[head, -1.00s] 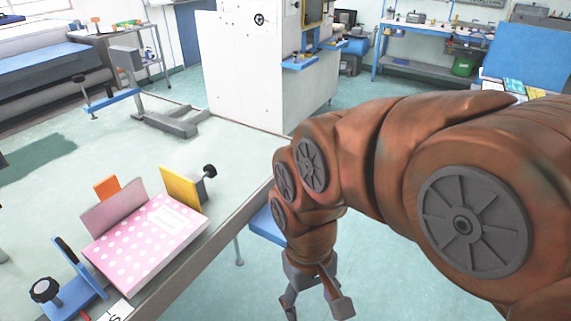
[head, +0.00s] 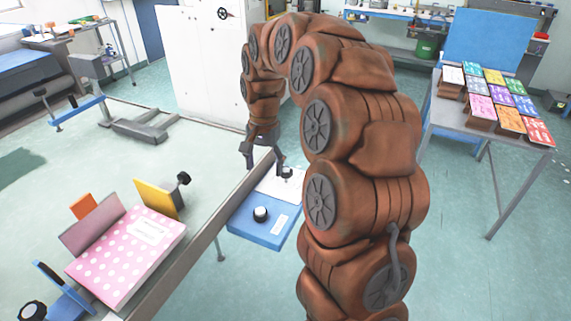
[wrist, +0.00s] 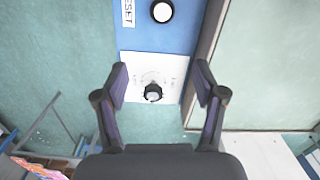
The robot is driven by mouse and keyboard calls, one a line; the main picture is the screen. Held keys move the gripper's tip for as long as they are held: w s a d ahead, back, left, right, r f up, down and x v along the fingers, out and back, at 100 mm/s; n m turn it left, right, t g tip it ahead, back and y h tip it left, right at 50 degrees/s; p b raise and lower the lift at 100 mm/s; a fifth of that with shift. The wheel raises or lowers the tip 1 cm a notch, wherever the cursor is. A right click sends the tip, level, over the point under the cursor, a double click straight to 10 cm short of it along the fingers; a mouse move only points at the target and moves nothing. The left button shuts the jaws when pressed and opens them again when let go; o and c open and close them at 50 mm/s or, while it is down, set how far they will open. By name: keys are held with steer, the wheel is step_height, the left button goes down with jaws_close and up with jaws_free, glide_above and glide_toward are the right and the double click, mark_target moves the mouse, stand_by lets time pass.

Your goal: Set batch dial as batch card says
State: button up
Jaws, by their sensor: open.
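The dial (wrist: 153,92) is a dark round knob with a pale top on a white plate with a printed scale, in the wrist view. Its marks are too small to read. The plate (head: 283,187) is on a blue panel (head: 262,237) beside the bench edge in the head view, where my gripper partly covers it. My gripper (head: 265,170) is open above the plate. In the wrist view its fingers (wrist: 161,78) stand apart on either side of the dial, with nothing between them visibly gripped. I cannot identify a batch card.
A round white-topped button (head: 261,214) and a RESET label (wrist: 128,12) share the panel. A pink dotted book (head: 130,255) lies between clamps on the bench (head: 60,150). Several coloured cards (head: 495,100) lie on a right-hand table. A white cabinet (head: 205,75) stands behind.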

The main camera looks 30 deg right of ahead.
mark_target(285, 170)
steer(key=w+d+m, duration=0.1)
steer(key=w+d, duration=0.1)
steer(key=d, duration=0.1)
steer(key=w+d+f+m+p, duration=0.1)
steer(key=w+d+m, duration=0.1)
steer(key=d, duration=0.2)
steer(key=w+d+f+m, duration=0.1)
steer(key=w+d, duration=0.1)
steer(key=d, duration=0.1)
steer(key=shift+w+d+f+m+h, duration=0.1)
steer(key=shift+d+f+m+h, duration=0.05)
steer(key=shift+f+m+h, duration=0.15)
steer(key=shift+d+f+p, duration=0.1)
steer(key=shift+f+p, duration=1.6)
steer(key=shift+f, duration=2.2)
steer(key=shift+c, duration=0.3)
steer(key=c, duration=1)
steer(key=shift+c, duration=0.4)
steer(key=shift+b, duration=0.4)
